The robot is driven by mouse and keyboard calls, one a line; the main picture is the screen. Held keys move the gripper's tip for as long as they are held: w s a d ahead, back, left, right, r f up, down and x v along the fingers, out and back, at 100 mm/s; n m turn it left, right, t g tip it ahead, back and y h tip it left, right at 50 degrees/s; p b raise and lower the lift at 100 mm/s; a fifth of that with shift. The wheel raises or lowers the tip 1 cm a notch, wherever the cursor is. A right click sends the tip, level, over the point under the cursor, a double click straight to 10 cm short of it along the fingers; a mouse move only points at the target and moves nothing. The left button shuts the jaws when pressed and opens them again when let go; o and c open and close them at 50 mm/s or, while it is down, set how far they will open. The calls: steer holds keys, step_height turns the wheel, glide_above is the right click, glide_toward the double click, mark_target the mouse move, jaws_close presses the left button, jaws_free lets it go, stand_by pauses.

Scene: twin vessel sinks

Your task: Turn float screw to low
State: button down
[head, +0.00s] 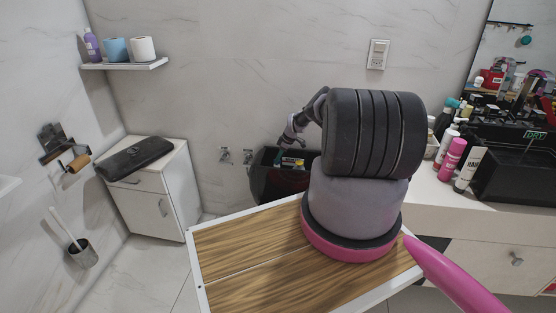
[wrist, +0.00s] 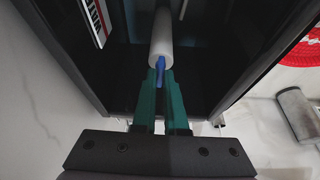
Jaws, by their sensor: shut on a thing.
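In the wrist view, a small blue float screw (wrist: 161,64) sits at the near end of a white tube (wrist: 162,36) inside a dark open tank. My gripper (wrist: 160,76) reaches into the tank with its two teal fingers shut on the blue screw. The fingertips partly cover the screw, and its exact setting cannot be read. In the head view the black tank (head: 272,182) stands against the back wall, behind my arm.
The dark tank walls (wrist: 72,62) stand close on both sides of the fingers. A white label with red (wrist: 97,20) shows inside at the left. In the head view, a white cabinet (head: 150,200) stands left, and a counter with bottles (head: 452,160) stands right.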

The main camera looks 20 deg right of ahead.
steer(key=shift+d+n, duration=0.1)
steer(key=shift+n, duration=0.3)
steer(key=c, duration=1)
jaws_free()
steer(key=shift+o, duration=0.2)
steer(key=shift+r, duration=0.15)
steer(key=v, duration=1)
steer(key=shift+d+r, duration=0.15)
steer(key=shift+r, duration=0.1)
